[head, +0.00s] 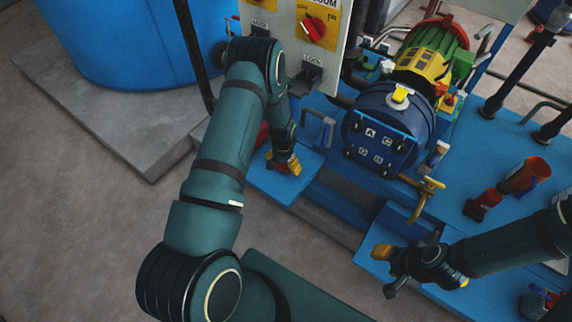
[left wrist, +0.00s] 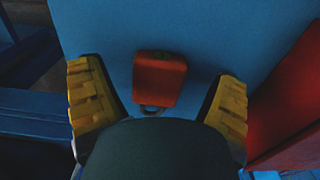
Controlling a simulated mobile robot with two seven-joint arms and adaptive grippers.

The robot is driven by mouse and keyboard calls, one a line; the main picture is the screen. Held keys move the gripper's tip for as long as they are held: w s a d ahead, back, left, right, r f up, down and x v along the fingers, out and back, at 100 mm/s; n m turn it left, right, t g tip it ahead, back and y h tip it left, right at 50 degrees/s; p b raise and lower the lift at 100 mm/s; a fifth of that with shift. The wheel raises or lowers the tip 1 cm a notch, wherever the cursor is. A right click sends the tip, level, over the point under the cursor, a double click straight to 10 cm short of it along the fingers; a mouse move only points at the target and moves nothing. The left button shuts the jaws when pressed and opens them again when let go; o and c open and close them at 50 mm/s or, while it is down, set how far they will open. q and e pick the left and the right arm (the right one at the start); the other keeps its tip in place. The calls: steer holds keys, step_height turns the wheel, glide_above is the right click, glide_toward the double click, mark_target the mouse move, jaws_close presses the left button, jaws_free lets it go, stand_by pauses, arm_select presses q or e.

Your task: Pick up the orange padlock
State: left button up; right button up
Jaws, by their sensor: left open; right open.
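The orange padlock (left wrist: 160,78) lies on a blue surface in the left wrist view, its body between my finger lines and its metal shackle toward my wrist. My left gripper (left wrist: 160,108) is open, with one yellow finger on each side of the padlock and a gap on both sides. In the head view my left gripper (head: 284,163) is low over a blue platform, and I cannot clearly make out the padlock there. My right gripper (head: 384,270) is open and empty over the front of the blue platform at right.
A red object (left wrist: 295,112) stands close on the right in the left wrist view. A control panel (head: 309,38) with red knobs rises behind my left arm. A blue round vessel (head: 385,112) with yellow pipework stands to the right.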

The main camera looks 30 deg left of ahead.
arm_select(q)
steer(key=shift+f, duration=0.55)
steer(key=c, duration=1.3)
steer(key=shift+c, duration=0.2)
arm_select(e)
steer(key=shift+f, duration=0.1)
arm_select(q)
steer(key=shift+r, duration=0.1)
